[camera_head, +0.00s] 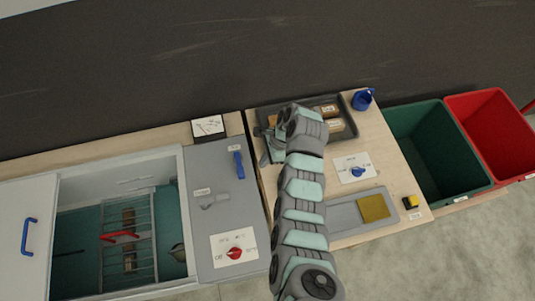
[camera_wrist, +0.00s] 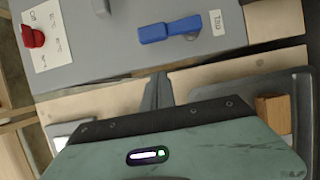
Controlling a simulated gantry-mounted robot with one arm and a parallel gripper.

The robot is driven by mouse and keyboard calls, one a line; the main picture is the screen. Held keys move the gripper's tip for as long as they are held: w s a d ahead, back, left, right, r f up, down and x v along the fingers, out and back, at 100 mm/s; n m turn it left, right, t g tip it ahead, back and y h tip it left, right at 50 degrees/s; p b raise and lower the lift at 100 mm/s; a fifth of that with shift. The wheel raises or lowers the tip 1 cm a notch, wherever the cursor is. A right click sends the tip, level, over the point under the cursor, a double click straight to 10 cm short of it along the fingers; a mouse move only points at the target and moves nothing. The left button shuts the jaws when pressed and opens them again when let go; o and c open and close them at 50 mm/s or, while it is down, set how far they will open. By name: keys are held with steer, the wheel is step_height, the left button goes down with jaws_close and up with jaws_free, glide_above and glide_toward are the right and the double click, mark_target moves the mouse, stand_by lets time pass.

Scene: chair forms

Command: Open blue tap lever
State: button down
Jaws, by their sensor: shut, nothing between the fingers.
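The blue tap lever (camera_head: 239,165) is fixed on the grey panel (camera_head: 214,170), left of my gripper in the head view. It also shows in the wrist view (camera_wrist: 170,30), lying lengthwise beside a white label reading "Tap" (camera_wrist: 217,22). My gripper (camera_head: 265,158) is near the panel's right edge and apart from the lever. In the wrist view my gripper (camera_wrist: 158,88) is shut and empty, with its fingers pointing towards the panel below the lever.
A red knob (camera_head: 234,253) and a grey fitting (camera_head: 214,201) are on the same panel. A dark tray (camera_head: 349,122) with blocks lies behind my gripper. A blue mug (camera_head: 362,99) stands at the back right. An open compartment (camera_head: 75,225) lies left.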

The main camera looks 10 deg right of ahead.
mark_target(251, 175)
steer(key=shift+x, duration=1.2)
steer(key=a, duration=0.1)
steer(key=a+p, duration=0.1)
steer(key=a, duration=0.1)
steer(key=shift+s+f, duration=0.2)
steer(key=shift+a+p, duration=0.3)
steer(key=shift+a, duration=0.3)
steer(key=shift+s+a, duration=0.1)
